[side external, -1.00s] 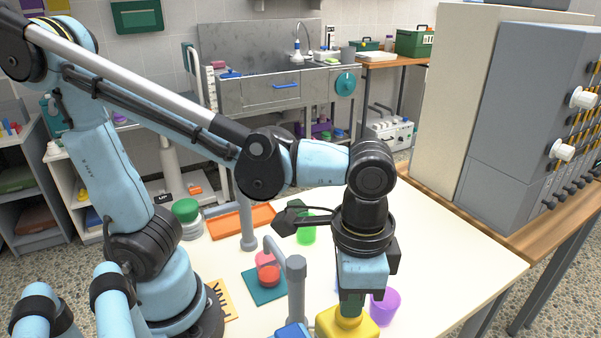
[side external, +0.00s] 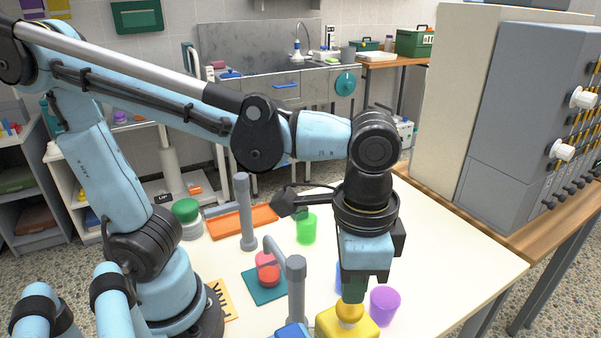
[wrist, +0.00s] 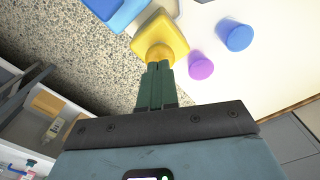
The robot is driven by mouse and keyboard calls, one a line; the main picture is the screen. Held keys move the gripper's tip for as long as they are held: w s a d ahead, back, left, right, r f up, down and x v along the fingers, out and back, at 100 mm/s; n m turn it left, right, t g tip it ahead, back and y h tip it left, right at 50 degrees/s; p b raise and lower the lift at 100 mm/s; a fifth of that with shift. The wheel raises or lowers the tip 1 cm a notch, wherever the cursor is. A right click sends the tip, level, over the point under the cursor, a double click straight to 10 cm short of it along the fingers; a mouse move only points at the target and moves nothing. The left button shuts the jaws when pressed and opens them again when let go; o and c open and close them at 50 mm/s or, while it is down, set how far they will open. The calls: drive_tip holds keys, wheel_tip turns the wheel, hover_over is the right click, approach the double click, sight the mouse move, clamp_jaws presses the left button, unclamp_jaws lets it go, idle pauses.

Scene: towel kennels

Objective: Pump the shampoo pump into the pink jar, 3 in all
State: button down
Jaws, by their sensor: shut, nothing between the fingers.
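The pink jar (side external: 266,260) stands on a teal mat, see-through above and deeper red in its lower part. A grey post with a bent spout (side external: 297,275) rises in front of it, its spout end near the jar's top. A yellow block-like body with a rounded yellow knob (side external: 349,312) stands at the front; I take it for the shampoo pump, but no label shows. My gripper (side external: 352,298) is shut and empty, pointing down just above the knob. In the wrist view the green fingers (wrist: 157,66) reach the yellow body (wrist: 162,38); whether they touch it I cannot tell.
A purple jar (side external: 385,306) stands close right of the yellow body. A blue jar (wrist: 236,35) shows beyond it in the wrist view. A green jar (side external: 306,229), another grey post (side external: 244,215) and an orange tray (side external: 245,222) stand farther back. The table's right side is clear.

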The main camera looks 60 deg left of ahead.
drive_tip(key=shift+f, duration=0.2)
idle(0.4)
drive_tip(key=shift+f, duration=1.3)
drive_tip(key=shift+r, duration=1.5)
drive_tip(key=shift+f, duration=0.1)
drive_tip(key=shift+f, duration=1.35)
drive_tip(key=shift+r, duration=1.45)
